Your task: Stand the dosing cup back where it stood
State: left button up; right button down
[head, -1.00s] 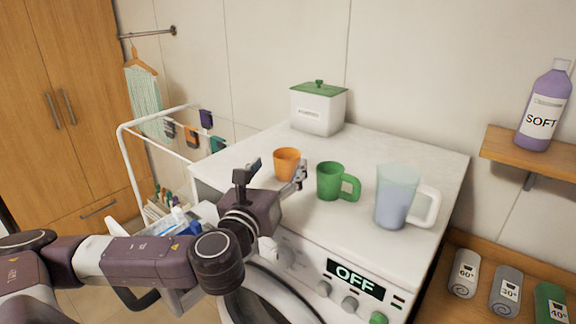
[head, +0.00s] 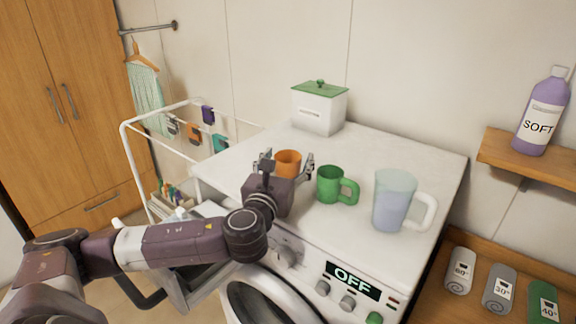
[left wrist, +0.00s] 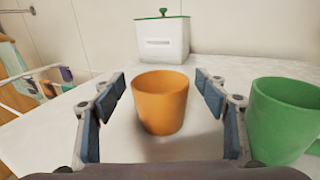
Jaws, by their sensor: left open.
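An orange cup (head: 288,159), with no handle showing, stands upright on the white top of the washing machine (head: 412,159). My left gripper (head: 287,164) is open, its fingers pointing away from me at the cup. In the left wrist view the orange cup (left wrist: 161,103) sits between the two open fingers, with a gap on each side. The gripper hides the cup's lower part in the head view. A green mug (head: 330,184) stands just right of it. My right gripper is not in view.
A clear jug (head: 392,203) with a white handle stands right of the mug. A white box with a green lid (head: 318,109) stands at the back. A drying rack (head: 128,150) is left of the machine. The machine's back right top is clear.

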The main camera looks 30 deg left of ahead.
pick_arm(q)
jog(key=shift+c, duration=0.6)
jog(key=c, duration=1)
notch_tip(320, 180, up, 20)
jog(key=shift+b, duration=0.55)
